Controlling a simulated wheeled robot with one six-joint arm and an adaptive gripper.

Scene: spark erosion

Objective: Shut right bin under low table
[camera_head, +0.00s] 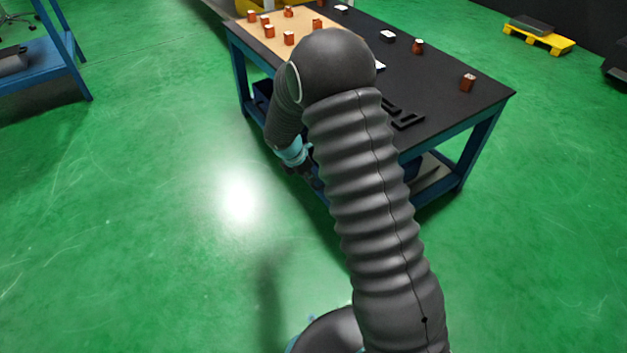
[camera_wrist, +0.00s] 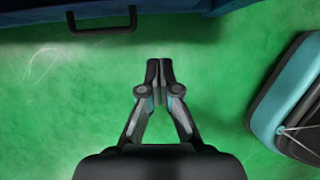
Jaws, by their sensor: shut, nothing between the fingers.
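The low table (camera_head: 455,105) has a dark top and a blue frame. Under its right part, a dark blue bin (camera_head: 412,167) shows only in a sliver, mostly hidden behind my arm. Another dark blue bin (camera_head: 262,88) shows under the left part. My gripper (camera_wrist: 160,62) is shut and empty, with its fingertips together above the green floor. In the head view it is low beside the table's near long side, partly hidden by my arm. In the wrist view, a dark handle (camera_wrist: 102,22) on a blue front lies ahead and left, apart from the fingertips. I cannot tell which bin it belongs to.
Several small reddish-brown parts (camera_head: 468,82) stand on the table, and black bracket-like pieces (camera_head: 405,118) lie near its front edge. A blue bench (camera_head: 45,70) stands at far left, a yellow pallet (camera_head: 537,38) at far right. The green floor left of my arm is clear.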

